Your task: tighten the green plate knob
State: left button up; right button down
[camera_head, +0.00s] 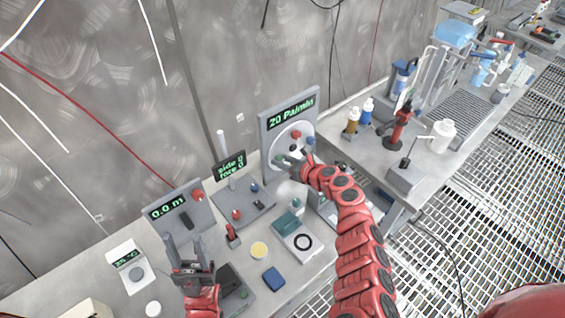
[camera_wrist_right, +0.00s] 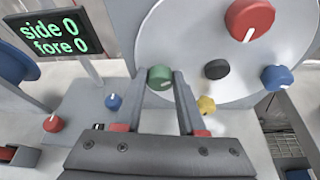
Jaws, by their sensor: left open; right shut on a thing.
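The green plate knob (camera_wrist_right: 160,78) sits at the left edge of a round white plate (camera_wrist_right: 185,35) in the right wrist view. It has a white pointer line. In the head view the plate (camera_head: 307,131) is on an upright grey panel (camera_head: 268,128) reading "20 Pa/min", and the green knob (camera_head: 280,160) shows at its lower left. My right gripper (camera_wrist_right: 164,80) is shut on the green knob, one finger on each side. It also shows in the head view (camera_head: 286,162). My left gripper (camera_head: 187,243) is open and empty above the bench, pointing up at the "0.0 m" panel.
The plate also carries a red knob (camera_wrist_right: 250,17), a black knob (camera_wrist_right: 216,69), a blue knob (camera_wrist_right: 277,78) and a yellow knob (camera_wrist_right: 206,104), the last close to my right finger. A sign (camera_head: 230,165) reading "side 0 fore 0" stands left of the panel.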

jog(key=c, duration=0.5)
grip_release()
jog(key=shift+s+d, duration=0.2)
jog(key=shift+d, duration=0.15)
jog(key=p+v, duration=0.1)
jog(key=v, duration=1.5)
jog(key=shift+s+r, duration=0.3)
jog(key=shift+r, duration=0.05)
